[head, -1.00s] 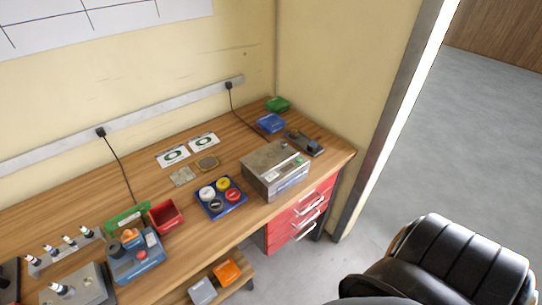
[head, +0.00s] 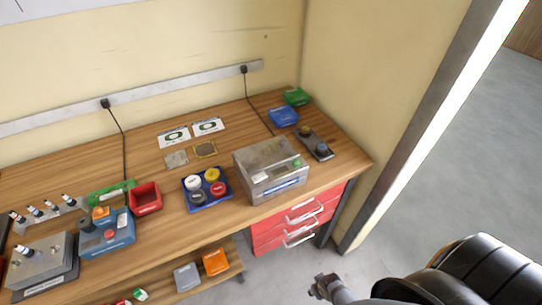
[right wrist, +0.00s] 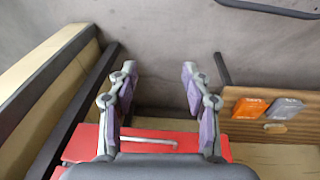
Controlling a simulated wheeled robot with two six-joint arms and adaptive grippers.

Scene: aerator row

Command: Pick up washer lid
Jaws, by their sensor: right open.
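A grey metal box (head: 283,182) with a green button and small front panel stands on the workbench, right of the middle in the head view. I take it to be the washer. Its flat grey top (head: 262,152) looks like the lid and lies closed on it. My right gripper (head: 322,285) is low in front of the bench, well below and apart from the box. In the right wrist view the right gripper (right wrist: 158,76) is open, with nothing between its fingers. The lid is not visible there. My left gripper is not in view.
Red drawers (head: 300,215) sit under the bench, below the box. A blue tray (head: 208,204) with coloured round caps is left of the box. A black device (head: 315,145) is right of it. Orange (head: 215,262) and grey bins (head: 187,277) rest on the lower shelf.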

